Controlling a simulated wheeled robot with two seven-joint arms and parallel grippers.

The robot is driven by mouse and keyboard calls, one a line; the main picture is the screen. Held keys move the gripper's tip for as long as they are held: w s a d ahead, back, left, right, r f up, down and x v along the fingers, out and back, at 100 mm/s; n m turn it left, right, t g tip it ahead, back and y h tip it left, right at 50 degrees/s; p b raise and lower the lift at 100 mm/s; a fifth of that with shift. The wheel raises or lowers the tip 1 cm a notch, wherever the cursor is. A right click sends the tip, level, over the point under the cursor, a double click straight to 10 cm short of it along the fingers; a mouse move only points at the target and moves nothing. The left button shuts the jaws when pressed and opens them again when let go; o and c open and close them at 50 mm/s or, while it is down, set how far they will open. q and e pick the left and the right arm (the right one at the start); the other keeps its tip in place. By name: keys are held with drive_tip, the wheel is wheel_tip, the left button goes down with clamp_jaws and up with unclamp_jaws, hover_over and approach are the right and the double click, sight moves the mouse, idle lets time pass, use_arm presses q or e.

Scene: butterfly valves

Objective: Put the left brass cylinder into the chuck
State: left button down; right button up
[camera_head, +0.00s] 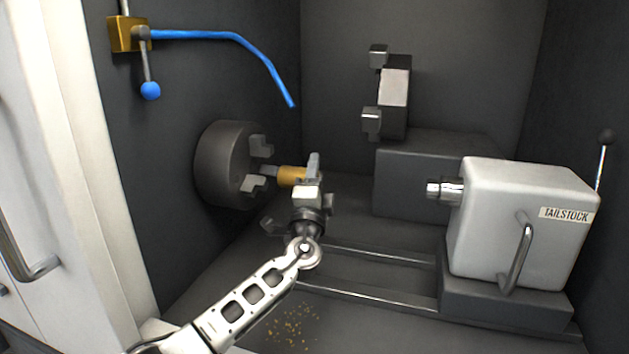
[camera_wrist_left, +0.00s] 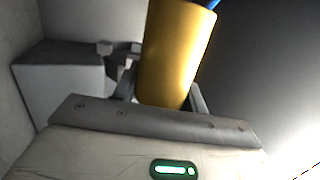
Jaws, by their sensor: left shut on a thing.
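The brass cylinder (camera_head: 291,176) is held in my left gripper (camera_head: 312,172), lying about level, with its left end toward the chuck. In the left wrist view the brass cylinder (camera_wrist_left: 177,55) stands up between the two fingers of my left gripper (camera_wrist_left: 160,95). The chuck (camera_head: 226,163) is a dark round body on the left wall with grey stepped jaws on its face. The cylinder is just right of the chuck jaws; I cannot tell whether it touches them. My right gripper is not in view.
The white tailstock (camera_head: 520,222) stands at the right on the bed. A tool post (camera_head: 394,100) stands on a grey block behind. A blue coolant hose (camera_head: 235,37) hangs above the chuck. Two rails (camera_head: 370,257) run along the floor; brass chips (camera_head: 292,322) lie in front.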

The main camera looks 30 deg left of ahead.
use_arm(q)
drive_tip(key=a+b, duration=0.2)
drive_tip(key=a, duration=0.6)
drive_tip(key=shift+w+r+b, duration=0.25)
drive_tip(key=shift+b, duration=0.15)
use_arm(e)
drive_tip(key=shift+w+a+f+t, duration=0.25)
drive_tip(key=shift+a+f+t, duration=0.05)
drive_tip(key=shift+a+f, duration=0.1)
use_arm(q)
drive_tip(key=shift+a+r, duration=0.1)
drive_tip(key=shift+a, duration=0.05)
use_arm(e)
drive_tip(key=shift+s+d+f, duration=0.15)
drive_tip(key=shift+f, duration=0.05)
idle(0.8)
use_arm(q)
drive_tip(key=shift+s+a+f+b, duration=0.1)
drive_tip(key=shift+f+b, duration=0.15)
drive_tip(key=shift+b, duration=0.45)
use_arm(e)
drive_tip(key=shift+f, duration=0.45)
